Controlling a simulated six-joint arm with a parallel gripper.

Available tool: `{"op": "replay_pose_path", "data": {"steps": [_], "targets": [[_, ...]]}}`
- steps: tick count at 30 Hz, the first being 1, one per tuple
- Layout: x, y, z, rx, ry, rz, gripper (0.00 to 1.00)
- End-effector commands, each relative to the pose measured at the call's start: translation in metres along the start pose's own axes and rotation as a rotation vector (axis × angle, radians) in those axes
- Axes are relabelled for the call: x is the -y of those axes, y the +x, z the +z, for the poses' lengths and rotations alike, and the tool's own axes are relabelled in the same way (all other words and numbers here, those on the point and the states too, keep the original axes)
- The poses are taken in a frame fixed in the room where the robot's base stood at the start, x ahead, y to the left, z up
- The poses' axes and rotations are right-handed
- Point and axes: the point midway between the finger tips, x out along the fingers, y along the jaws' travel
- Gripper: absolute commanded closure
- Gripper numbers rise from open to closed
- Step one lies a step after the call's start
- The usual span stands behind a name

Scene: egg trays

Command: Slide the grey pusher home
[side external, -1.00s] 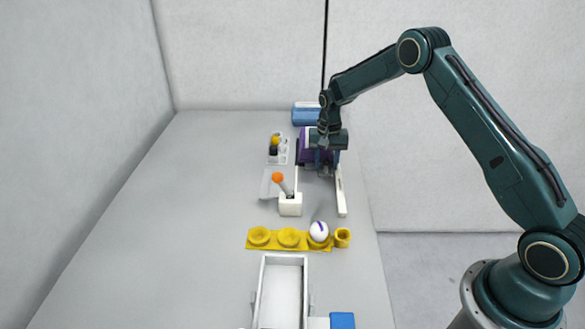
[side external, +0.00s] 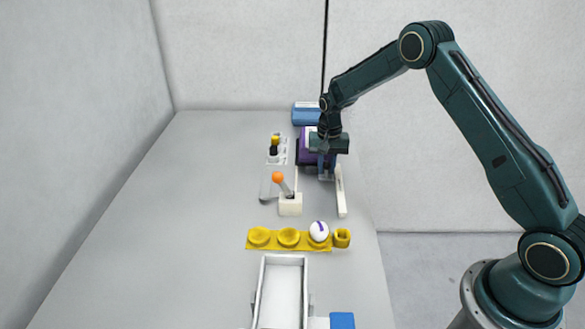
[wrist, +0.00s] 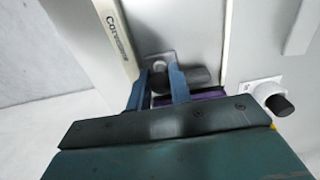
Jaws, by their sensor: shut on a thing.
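My gripper (side external: 327,177) is low over the right side of the table in the side view, beside a white rail (side external: 341,192). In the wrist view my gripper (wrist: 159,78) has its two blue fingers on either side of a dark grey piece, which I take to be the grey pusher (wrist: 200,76). The fingers are shut on it, and part of it shows to the right of them. The fingers and the gripper body hide much of the pusher. The white rail (wrist: 116,35), with dark lettering, runs just left of the fingers in the wrist view.
A white box with an orange-knobbed lever (side external: 290,205) stands left of the rail. A yellow tray (side external: 274,246) holds a white egg (side external: 318,232) with a purple mark; a yellow cup (side external: 342,238) stands beside it. A purple block (side external: 305,148) is behind my gripper. The table's left side is clear.

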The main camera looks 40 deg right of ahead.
Motion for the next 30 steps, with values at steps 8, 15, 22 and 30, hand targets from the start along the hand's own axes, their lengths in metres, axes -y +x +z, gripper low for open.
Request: {"op": "replay_pose_path", "data": {"steps": [8,15,22,30], "targets": [[0.000,0.000,0.014,0.000,-0.002,0.000,0.96],[0.001,0.000,0.026,0.000,-0.002,-0.001,0.96],[0.001,-0.001,0.037,0.000,-0.003,-0.001,0.96],[0.001,-0.001,0.051,0.000,-0.002,0.000,0.96]]}}
